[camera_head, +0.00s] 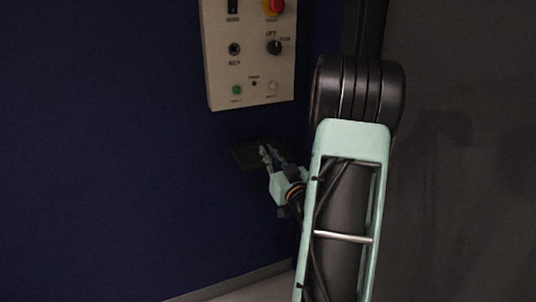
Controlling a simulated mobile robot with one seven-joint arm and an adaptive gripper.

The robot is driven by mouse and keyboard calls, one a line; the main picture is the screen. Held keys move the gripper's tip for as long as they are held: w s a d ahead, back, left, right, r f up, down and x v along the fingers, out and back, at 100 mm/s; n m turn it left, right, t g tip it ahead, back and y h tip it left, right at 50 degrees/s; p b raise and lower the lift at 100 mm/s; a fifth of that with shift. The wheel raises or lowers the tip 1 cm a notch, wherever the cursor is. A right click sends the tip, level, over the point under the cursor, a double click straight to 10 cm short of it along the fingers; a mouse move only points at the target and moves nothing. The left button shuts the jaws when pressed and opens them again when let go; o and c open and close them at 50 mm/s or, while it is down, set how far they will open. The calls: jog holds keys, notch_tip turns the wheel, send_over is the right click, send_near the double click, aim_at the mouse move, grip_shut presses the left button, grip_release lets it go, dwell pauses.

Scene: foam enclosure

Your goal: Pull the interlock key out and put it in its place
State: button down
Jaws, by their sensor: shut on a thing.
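The beige control panel (252,78) hangs on the dark blue wall. Its round key switch (234,49), with a label under it, shows no key that I can make out. My gripper (266,152) is below the panel, at the right part of a small dark shelf or plate (242,157) on the wall. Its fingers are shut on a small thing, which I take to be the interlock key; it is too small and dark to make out. I cannot tell whether it touches the shelf.
The panel also bears a red emergency button (274,6), a black rotary knob (274,47), a green lamp (237,90) and a pale lamp (272,86). My arm covers the right middle. A grey wall (460,150) stands at right. The blue wall at left is bare.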

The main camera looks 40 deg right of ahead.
jog(key=c, duration=2)
grip_release()
jog(key=v, duration=0.7)
jog(key=shift+s, duration=0.25)
jog(key=shift+w, duration=0.1)
